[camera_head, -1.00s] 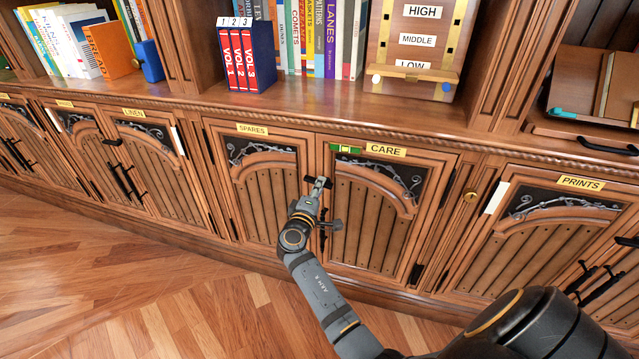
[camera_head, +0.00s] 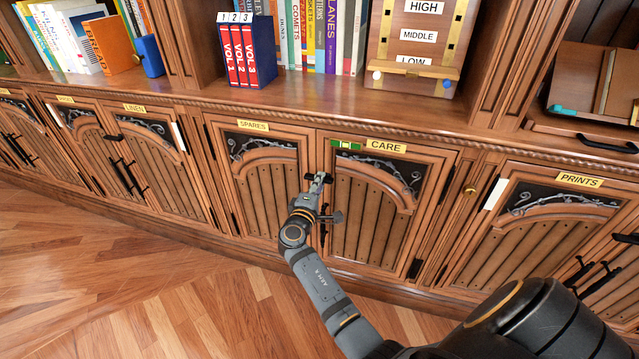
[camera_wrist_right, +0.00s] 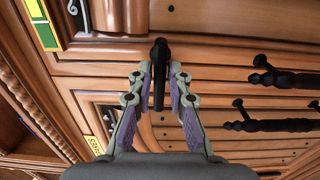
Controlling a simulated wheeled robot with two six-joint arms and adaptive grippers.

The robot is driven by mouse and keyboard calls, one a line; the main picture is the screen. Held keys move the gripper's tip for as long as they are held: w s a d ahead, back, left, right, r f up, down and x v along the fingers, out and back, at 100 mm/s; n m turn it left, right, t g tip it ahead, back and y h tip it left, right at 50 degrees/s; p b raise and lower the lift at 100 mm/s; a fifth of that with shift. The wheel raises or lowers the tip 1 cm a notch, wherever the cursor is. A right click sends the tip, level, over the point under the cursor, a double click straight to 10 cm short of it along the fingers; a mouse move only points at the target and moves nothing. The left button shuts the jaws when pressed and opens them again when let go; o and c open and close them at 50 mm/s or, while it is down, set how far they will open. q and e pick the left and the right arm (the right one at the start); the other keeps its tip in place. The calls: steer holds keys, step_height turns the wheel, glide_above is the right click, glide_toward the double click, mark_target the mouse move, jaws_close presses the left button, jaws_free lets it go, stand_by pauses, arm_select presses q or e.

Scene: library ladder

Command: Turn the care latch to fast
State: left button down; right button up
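The care door (camera_head: 372,210) has a gold CARE label (camera_head: 386,146). A small green plate with a pale gold middle (camera_head: 347,145) is beside the label; its edge shows green and yellow in the right wrist view (camera_wrist_right: 43,22). The black care latch (camera_head: 308,177) lies roughly level at the door's left edge. My right gripper (camera_head: 318,181) is at this latch. In the right wrist view its two fingers (camera_wrist_right: 160,78) flank the black latch bar (camera_wrist_right: 159,58) closely. I cannot tell whether they press on it. My left gripper is not in view.
A black pull (camera_head: 323,232) hangs just below my right gripper. Black handles (camera_wrist_right: 285,76) show right of the fingers in the wrist view. The spares door (camera_head: 262,190) is on the left. Books and a HIGH/MIDDLE/LOW board (camera_head: 418,50) stand on the shelf above. The floor (camera_head: 150,290) is clear.

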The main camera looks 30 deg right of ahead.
steer(key=shift+o, duration=1.2)
glide_toward(323, 146)
steer(key=x, duration=0.6)
steer(key=shift+f, duration=0.2)
steer(key=shift+r, duration=0.1)
